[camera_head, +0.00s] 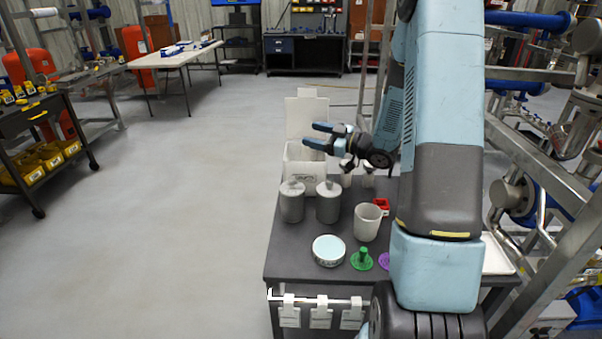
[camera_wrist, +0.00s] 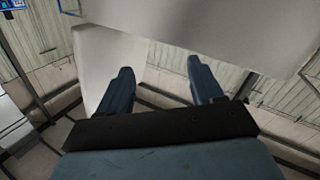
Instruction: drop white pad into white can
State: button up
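My gripper (camera_head: 318,136) is open, its two blue fingers pointing left, beside and above an open white box (camera_head: 295,168) at the back of the dark table. Its spread fingers also show in the wrist view (camera_wrist: 158,72), with nothing held between them. Several white pad-like pieces, one of them a white pad (camera_head: 320,313), hang on a rail at the table's front edge. A white mug-like can (camera_head: 368,222) with a handle stands upright on the table. I cannot tell which is the task's can.
A round tin (camera_head: 328,250) with a pale blue top, a green knobbed piece (camera_head: 362,260) and a purple piece (camera_head: 384,261) lie near the table front. A red piece (camera_head: 381,204) is by the mug. Metal framing (camera_head: 545,170) stands right; the floor (camera_head: 160,230) is clear left.

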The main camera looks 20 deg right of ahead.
jog(key=shift+o, duration=1.3)
jog(key=v, duration=1.3)
jog(key=shift+s+d, duration=0.25)
jog(key=shift+d, duration=0.1)
